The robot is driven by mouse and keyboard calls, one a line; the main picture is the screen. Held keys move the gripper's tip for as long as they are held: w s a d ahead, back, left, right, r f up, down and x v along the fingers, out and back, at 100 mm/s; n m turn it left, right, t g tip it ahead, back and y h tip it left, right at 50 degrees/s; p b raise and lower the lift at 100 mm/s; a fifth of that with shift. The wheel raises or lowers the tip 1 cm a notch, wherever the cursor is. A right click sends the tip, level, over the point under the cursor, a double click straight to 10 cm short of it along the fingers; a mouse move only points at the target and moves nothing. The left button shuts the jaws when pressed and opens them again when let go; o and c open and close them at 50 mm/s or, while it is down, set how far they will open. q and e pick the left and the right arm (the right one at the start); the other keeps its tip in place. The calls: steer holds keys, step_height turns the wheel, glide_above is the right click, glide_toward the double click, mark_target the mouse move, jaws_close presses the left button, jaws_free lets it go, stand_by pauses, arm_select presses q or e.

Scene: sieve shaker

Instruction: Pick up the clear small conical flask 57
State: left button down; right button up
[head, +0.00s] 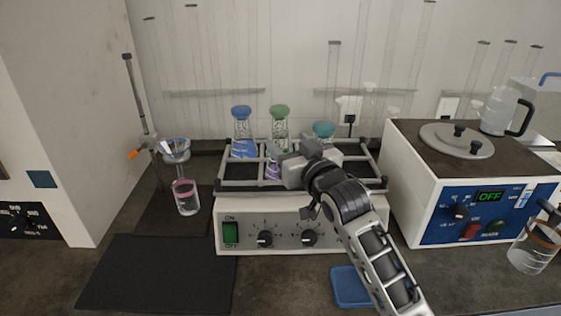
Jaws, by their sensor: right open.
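Several stoppered conical flasks stand on the shaker's railed platform (372,170). One with a blue stopper (241,112) holds blue-violet liquid. One with a green stopper (280,111) is clear at its neck, with its lower part partly hidden by my gripper. One with a teal stopper (323,129) is mostly hidden behind my gripper. No number 57 is readable, so I cannot tell which flask bears it. My right gripper (277,160) is open over the platform, in front of the green- and teal-stoppered flasks. Contact with a flask cannot be made out. My left gripper is out of view.
The shaker body (285,225) has knobs and a green switch. A white water bath (410,180) with a lid stands close on the right. A blue tray (350,287) lies in front; a dark mat (155,275) is bare.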

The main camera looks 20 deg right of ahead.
steer(key=w, duration=0.2)
steer(key=w+a, duration=0.1)
steer(key=w, duration=0.2)
steer(key=shift+w+a+f+p, duration=0.1)
steer(key=shift+w+f+p, duration=0.15)
steer(key=shift+p, duration=0.15)
jaws_close()
